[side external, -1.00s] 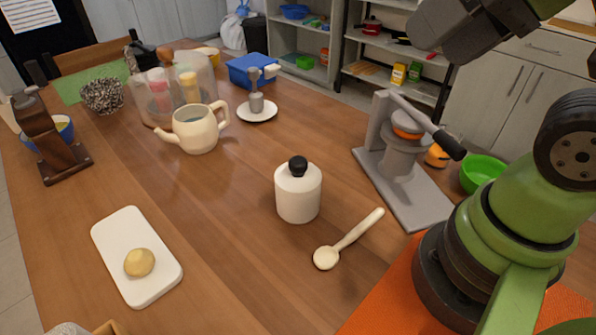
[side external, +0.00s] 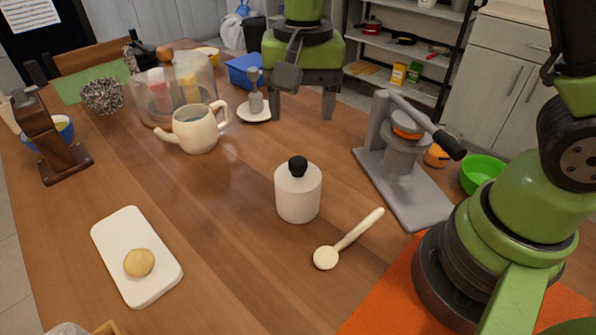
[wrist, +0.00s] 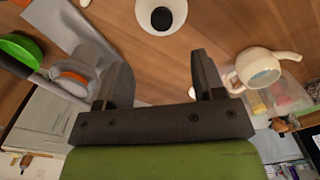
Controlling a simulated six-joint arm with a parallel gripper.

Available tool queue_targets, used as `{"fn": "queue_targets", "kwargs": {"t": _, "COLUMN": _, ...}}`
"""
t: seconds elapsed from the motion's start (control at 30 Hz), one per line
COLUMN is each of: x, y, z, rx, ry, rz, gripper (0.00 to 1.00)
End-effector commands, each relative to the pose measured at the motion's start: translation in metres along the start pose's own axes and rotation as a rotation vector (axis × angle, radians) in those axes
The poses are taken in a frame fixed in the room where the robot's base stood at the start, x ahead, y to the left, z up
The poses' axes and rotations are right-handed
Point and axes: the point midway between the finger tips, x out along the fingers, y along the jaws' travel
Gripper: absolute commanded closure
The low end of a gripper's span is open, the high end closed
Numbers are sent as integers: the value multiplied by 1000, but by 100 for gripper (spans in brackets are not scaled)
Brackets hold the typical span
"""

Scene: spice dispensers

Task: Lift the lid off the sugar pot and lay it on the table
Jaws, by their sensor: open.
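The sugar pot (side external: 298,197) is a white round jar standing upright on the wooden table. Its lid with a black knob (side external: 298,167) sits on top. In the wrist view the pot (wrist: 148,22) is seen from above at the top edge, with the black knob (wrist: 161,18) in its middle. My gripper (side external: 300,108) is open and empty, pointing down above the table, behind the pot in the side view. In the wrist view the fingers (wrist: 160,75) are spread apart, and the pot lies beyond them.
A grey press (side external: 403,165) stands right of the pot. A pale spoon (side external: 349,238) lies in front. A cream teapot (side external: 196,130) is at the left, a white board (side external: 120,234) with a yellow ball at front left. Table left of the pot is clear.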

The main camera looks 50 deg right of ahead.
Motion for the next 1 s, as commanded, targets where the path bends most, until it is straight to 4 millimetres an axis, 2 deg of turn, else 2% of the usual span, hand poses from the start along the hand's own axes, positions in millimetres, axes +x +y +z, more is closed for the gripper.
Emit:
{"fn": "queue_targets", "kwargs": {"t": 0.3, "x": 43, "y": -2, "z": 0, "rx": 9, "ry": -7, "rz": 19, "gripper": 37}}
{"fn": "queue_targets", "kwargs": {"t": 0.53, "x": 63, "y": -2, "z": 1, "rx": 9, "ry": -7, "rz": 18, "gripper": 37}}
{"fn": "queue_targets", "kwargs": {"t": 0.73, "x": 94, "y": -3, "z": 4, "rx": 10, "ry": -8, "rz": 18, "gripper": 37}}
{"fn": "queue_targets", "kwargs": {"t": 0.83, "x": 103, "y": -3, "z": 4, "rx": 10, "ry": -8, "rz": 15, "gripper": 37}}
{"fn": "queue_targets", "kwargs": {"t": 1.0, "x": 106, "y": -3, "z": 3, "rx": 9, "ry": -6, "rz": 13, "gripper": 37}}
